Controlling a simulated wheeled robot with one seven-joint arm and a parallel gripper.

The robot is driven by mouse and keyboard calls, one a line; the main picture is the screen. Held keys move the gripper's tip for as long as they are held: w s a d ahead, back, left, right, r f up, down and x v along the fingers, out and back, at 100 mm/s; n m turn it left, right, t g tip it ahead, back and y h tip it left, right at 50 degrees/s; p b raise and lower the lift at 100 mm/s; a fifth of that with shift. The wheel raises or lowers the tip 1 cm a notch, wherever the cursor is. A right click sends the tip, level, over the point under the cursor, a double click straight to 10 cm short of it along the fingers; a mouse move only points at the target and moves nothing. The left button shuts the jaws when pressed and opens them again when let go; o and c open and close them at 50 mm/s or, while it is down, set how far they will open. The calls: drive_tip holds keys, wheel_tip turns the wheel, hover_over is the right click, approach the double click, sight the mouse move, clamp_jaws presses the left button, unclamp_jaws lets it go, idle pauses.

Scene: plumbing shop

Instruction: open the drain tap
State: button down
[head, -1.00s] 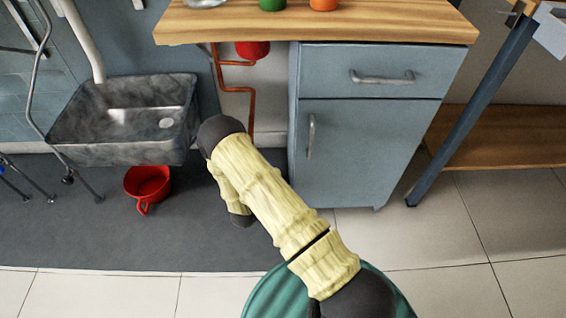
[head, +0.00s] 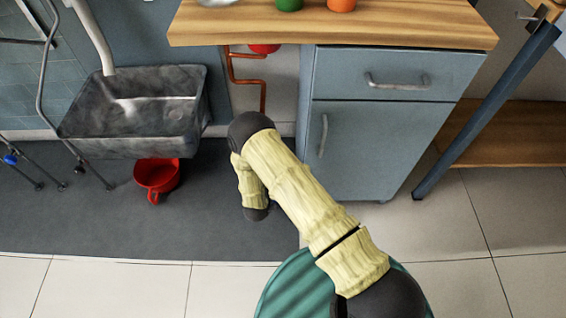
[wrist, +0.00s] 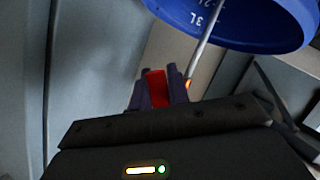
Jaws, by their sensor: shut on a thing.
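In the wrist view, the two dark fingers of my gripper (wrist: 157,92) are closed on a small red piece (wrist: 156,88). It may be the drain tap's handle, but its body is hidden by the fingers and I cannot tell whether it is turned. A blue vessel (wrist: 245,25) with litre marks and a thin metal rod (wrist: 200,48) are just above and right of the fingers. In the head view my gripper is hidden behind my arm, which reaches towards the space left of the blue-grey cabinet (head: 345,150).
A wooden worktop (head: 330,28) overhangs the cabinet. Orange-red pipes (head: 250,82) run down below it, beside a partly hidden red vessel (head: 264,48).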

drive_tip(key=shift+s+a+f, duration=0.1)
drive_tip(key=shift+s+f, duration=0.05)
drive_tip(key=shift+s, duration=0.05)
idle(0.4)
drive_tip(key=c, duration=1.3)
unclamp_jaws()
drive_tip(key=shift+w, duration=0.1)
drive_tip(key=shift+c, duration=0.2)
drive_tip(key=p+v, duration=0.7)
drive_tip(key=v, duration=1)
drive_tip(key=shift+s, duration=0.2)
drive_tip(key=shift+w, duration=0.1)
